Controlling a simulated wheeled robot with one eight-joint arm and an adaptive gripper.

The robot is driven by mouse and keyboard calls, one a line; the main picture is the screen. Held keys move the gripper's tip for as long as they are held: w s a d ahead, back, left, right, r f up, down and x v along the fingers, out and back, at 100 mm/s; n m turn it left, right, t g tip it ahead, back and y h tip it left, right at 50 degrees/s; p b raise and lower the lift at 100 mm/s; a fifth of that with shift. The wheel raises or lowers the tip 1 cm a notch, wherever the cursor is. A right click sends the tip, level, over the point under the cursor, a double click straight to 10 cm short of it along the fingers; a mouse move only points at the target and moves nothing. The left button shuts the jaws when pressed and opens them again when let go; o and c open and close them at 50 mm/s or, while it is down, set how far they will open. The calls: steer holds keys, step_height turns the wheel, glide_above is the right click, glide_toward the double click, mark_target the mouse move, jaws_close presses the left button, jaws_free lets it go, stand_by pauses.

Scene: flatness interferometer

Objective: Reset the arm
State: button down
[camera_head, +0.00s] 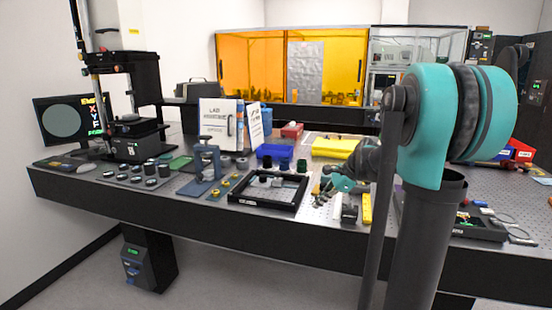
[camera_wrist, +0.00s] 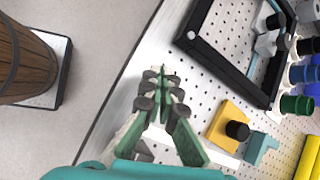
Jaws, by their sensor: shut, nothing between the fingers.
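My arm is teal and dark grey and stands at the right of the head view. My gripper (camera_head: 322,188) is in front of it, over the perforated table, just right of the black-framed tray (camera_head: 240,202). In the wrist view my gripper (camera_wrist: 162,78) has green fingers with dark pads, drawn together at the tips with nothing between them. It is over the light strip along the table's edge. The black frame (camera_wrist: 205,45) is up and to the right of it.
A yellow block with a black knob (camera_wrist: 228,125) lies right of my gripper in the wrist view. Dark and green cylinders (camera_wrist: 296,104) stand beside the frame. A wooden barrel (camera_wrist: 25,60) is on the floor side.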

steer(key=s+d+f+n+h, duration=0.1)
steer(key=s+f+n+h, duration=0.1)
steer(key=s+f+n, duration=0.3)
steer(key=s+d+f+n+t+h, duration=0.1)
steer(key=s+f+n, duration=0.4)
steer(key=s, duration=0.6)
steer(key=s+d+f+n+h, duration=0.2)
steer(key=s+f+n+h, duration=0.1)
steer(key=s+f+n, duration=0.2)
steer(key=s+n, duration=0.2)
steer(key=s, duration=0.1)
steer(key=shift+s+d+f+t+h, duration=0.15)
steer(key=shift+s+t+h, duration=0.15)
steer(key=shift+s, duration=0.1)
steer(key=c, duration=2.3)
jaws_free()
